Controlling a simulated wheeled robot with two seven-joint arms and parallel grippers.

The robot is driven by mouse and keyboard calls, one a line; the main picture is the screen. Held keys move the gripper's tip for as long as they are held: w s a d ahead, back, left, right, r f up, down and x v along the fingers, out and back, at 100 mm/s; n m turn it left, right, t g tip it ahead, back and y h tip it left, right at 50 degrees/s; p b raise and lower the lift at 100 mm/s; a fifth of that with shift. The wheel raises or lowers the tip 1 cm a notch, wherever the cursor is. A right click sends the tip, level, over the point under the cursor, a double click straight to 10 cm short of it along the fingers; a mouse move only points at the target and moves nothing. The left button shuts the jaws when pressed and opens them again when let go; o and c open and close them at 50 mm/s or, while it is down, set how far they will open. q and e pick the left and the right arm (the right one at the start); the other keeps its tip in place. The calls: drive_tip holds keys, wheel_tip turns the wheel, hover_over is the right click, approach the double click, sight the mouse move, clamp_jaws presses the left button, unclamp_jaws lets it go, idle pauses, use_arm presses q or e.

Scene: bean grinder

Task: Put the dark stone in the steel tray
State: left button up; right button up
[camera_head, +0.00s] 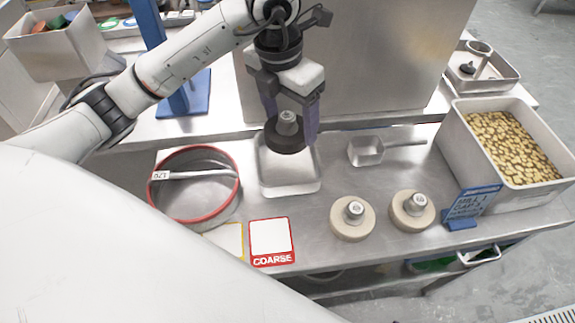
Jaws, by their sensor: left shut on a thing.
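The dark stone (287,140) is a black disc with a grey metal knob on top. My left gripper (289,117) points down and is shut on its knob. The stone is over the far part of the steel tray (290,187), a shallow rectangular pan on the bench. I cannot tell whether the stone touches the tray floor or hangs just above it. The near part of the tray is bare. My right gripper is not in view.
Two beige stones (353,217) with knobs stand right of the tray. A red-rimmed sieve (195,186) is close on its left. A square scoop (366,151) lies to the right. A bean bin (505,150) stands far right. A COARSE card (271,241) lies in front.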

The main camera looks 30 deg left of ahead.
use_arm(q)
drive_tip(key=shift+w+n, duration=0.1)
drive_tip(key=shift+n, duration=0.3)
drive_tip(key=shift+f, duration=0.35)
hover_over(291, 164)
drive_tip(key=f, duration=0.9)
drive_tip(key=shift+s+f+p, duration=0.1)
drive_tip(key=shift+s+p, duration=0.15)
drive_tip(key=shift+p, duration=0.1)
drive_tip(key=shift+f, duration=0.2)
drive_tip(key=o, duration=1.2)
drive_tip(key=shift+o, duration=0.2)
drive_tip(key=r, duration=0.4)
drive_tip(key=s+r, duration=0.1)
drive_tip(key=r, duration=0.3)
drive_tip(key=r+b, duration=0.1)
drive_tip(key=r, duration=0.3)
drive_tip(key=shift+s+a+r, duration=0.15)
drive_tip(key=shift+s+a, duration=0.05)
drive_tip(key=shift+s, duration=0.2)
